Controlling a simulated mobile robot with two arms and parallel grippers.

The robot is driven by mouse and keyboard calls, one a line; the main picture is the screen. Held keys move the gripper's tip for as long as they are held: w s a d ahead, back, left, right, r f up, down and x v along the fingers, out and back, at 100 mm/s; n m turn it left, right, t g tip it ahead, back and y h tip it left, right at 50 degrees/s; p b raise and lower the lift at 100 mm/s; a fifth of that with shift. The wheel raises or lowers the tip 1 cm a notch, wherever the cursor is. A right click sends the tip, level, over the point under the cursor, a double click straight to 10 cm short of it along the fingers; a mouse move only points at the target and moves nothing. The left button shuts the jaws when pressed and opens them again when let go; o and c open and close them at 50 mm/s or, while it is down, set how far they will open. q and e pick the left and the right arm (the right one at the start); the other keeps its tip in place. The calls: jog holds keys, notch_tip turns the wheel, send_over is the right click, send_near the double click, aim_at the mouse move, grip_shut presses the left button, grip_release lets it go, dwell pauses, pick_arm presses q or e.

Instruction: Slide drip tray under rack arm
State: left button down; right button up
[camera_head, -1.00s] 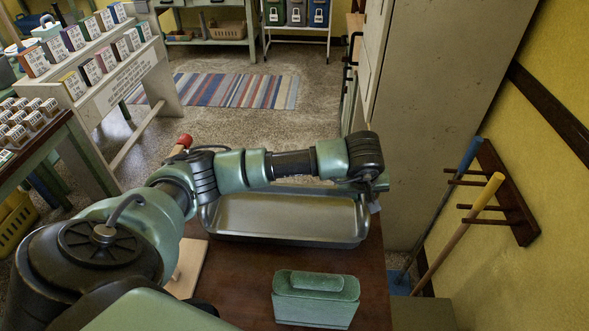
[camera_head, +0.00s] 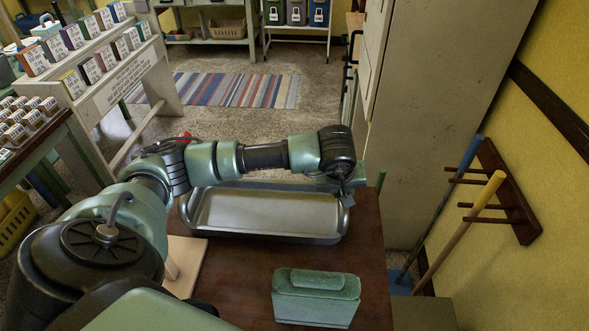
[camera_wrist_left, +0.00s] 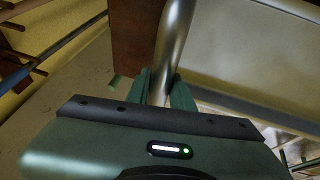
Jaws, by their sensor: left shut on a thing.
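The drip tray (camera_head: 262,212) is a shallow metal pan lying on the brown table in the head view. My left arm crosses above its far side. My left gripper (camera_head: 346,194) is at the tray's right end. In the left wrist view its green fingers (camera_wrist_left: 160,90) are shut on the tray's rounded metal rim (camera_wrist_left: 174,45). A pale wooden base (camera_head: 190,262) with a short post stands at the tray's near left corner. A red tip (camera_head: 185,135) shows behind my arm; whether it belongs to the rack arm cannot be told, as my arm hides what lies between.
A green box (camera_head: 316,298) stands on the table (camera_head: 245,270) in front of the tray. A small green peg (camera_head: 381,180) shows at the table's right edge. A tall cream cabinet (camera_head: 440,120) and a wall rack with two poles (camera_head: 505,200) are at the right.

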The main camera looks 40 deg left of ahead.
pick_arm(q)
jog(key=shift+s+a+b, duration=0.2)
jog(key=shift+s+a, duration=0.25)
jog(key=shift+a, duration=0.35)
jog(key=shift+s+a+b, duration=0.15)
jog(key=shift+s+a, duration=0.3)
jog(key=shift+a, duration=0.3)
jog(key=c, duration=1.1)
grip_release()
jog(key=shift+c, duration=0.2)
jog(key=shift+r+p, duration=1.25)
jog(key=shift+r, duration=1.75)
